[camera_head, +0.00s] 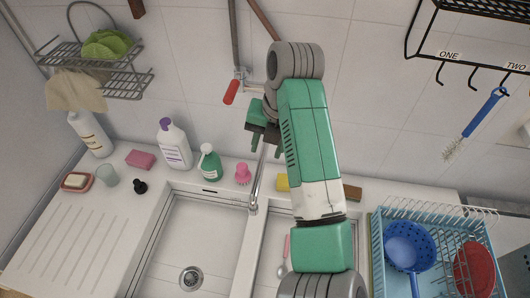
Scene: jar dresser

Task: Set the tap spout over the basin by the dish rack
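The chrome tap spout (257,182) slopes down from the wall, its tip near the divider between the two basins. The left basin (206,232) is in clear view with its drain. The right basin (268,238), on the side of the blue dish rack (376,250), is largely hidden behind my arm. My green gripper (266,150) is at the upper part of the spout, pointing down. Its fingers are apart, one on each side of the spout in the picture. I cannot tell whether they touch it.
Bottles (174,144), a pink brush (243,174) and a dark stopper (139,186) stand left of the spout. A red-handled lever (231,92) is on the wall pipe. A yellow object (283,182) sits behind my arm. A hook rack hangs upper right.

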